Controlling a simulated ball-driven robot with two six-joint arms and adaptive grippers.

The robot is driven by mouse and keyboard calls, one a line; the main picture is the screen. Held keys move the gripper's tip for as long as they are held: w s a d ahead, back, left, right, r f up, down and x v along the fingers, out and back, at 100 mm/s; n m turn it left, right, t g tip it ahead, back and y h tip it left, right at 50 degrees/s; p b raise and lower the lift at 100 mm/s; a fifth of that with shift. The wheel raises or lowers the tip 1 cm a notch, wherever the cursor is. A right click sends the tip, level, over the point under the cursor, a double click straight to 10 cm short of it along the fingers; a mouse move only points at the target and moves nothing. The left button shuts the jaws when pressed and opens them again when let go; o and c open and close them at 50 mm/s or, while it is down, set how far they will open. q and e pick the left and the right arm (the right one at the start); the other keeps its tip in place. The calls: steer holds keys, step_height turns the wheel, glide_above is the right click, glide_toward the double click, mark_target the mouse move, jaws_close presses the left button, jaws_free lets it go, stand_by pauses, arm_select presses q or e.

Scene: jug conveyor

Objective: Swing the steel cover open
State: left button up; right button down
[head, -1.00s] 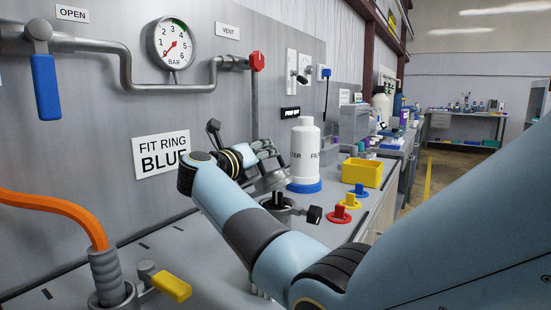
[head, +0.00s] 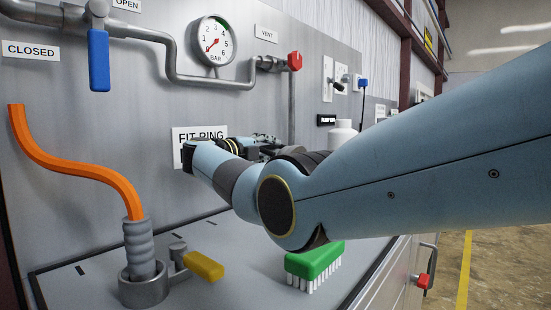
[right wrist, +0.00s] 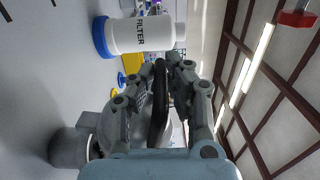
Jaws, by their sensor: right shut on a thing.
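The steel cover shows in the right wrist view as a grey rounded metal piece (right wrist: 106,126), partly behind my fingers. A black bar-like handle (right wrist: 160,100) stands between the fingers. My right gripper (right wrist: 166,75) is shut on this handle. In the head view my right gripper (head: 264,142) is small, in front of the back panel just right of the FIT RING sign (head: 188,138). There my own arm hides the cover, so I cannot tell its angle. My left gripper is not in view.
A white filter bottle (right wrist: 145,34) with a blue base stands near the gripper. A green brush (head: 314,262) lies on the bench below my arm. An orange hose (head: 85,180), a yellow lever (head: 203,265) and a blue valve handle (head: 98,60) are at the left.

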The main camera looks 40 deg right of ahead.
steer(key=shift+w+a+f+n+b, duration=0.15)
steer(key=shift+w+f+n+b, duration=0.1)
steer(key=shift+w+n+b, duration=0.4)
steer(key=c, duration=1.3)
jaws_free()
steer(key=shift+c, duration=0.2)
steer(key=shift+s+a, duration=0.1)
steer(key=shift+a, duration=0.05)
steer(key=shift+a+f, duration=0.1)
steer(key=shift+a, duration=0.3)
steer(key=v, duration=1.1)
steer(key=shift+s, duration=0.15)
